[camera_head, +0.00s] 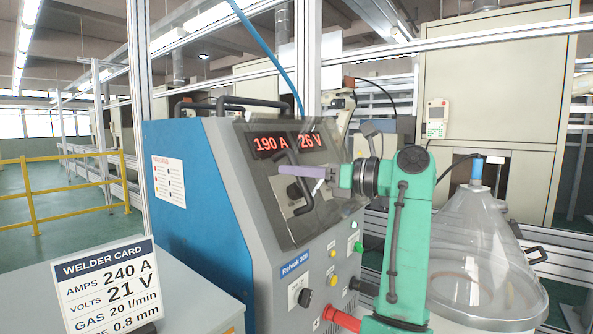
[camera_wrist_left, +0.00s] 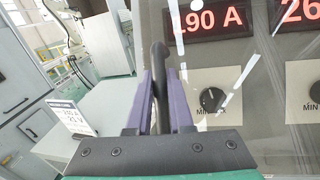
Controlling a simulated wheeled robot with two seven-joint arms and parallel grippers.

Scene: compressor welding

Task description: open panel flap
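The clear panel flap (camera_head: 330,206) covers the front of the grey and blue welder. Its black bar handle (camera_head: 297,187) stands out from the flap's left part. I cannot tell whether the flap stands slightly off the panel. My left gripper (camera_head: 286,171), with purple fingers, reaches the handle from the right on a green arm. In the left wrist view, the handle (camera_wrist_left: 160,58) runs between the two fingers (camera_wrist_left: 161,85), which appear closed against its sides. My right gripper is not in view.
Red displays (camera_head: 288,143) read 190 A and 26 V, with knobs behind the flap. A welder card (camera_head: 108,285) stands on a grey table at the left. A clear dome (camera_head: 480,260) stands at the right. A metal frame (camera_head: 480,30) runs behind the welder.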

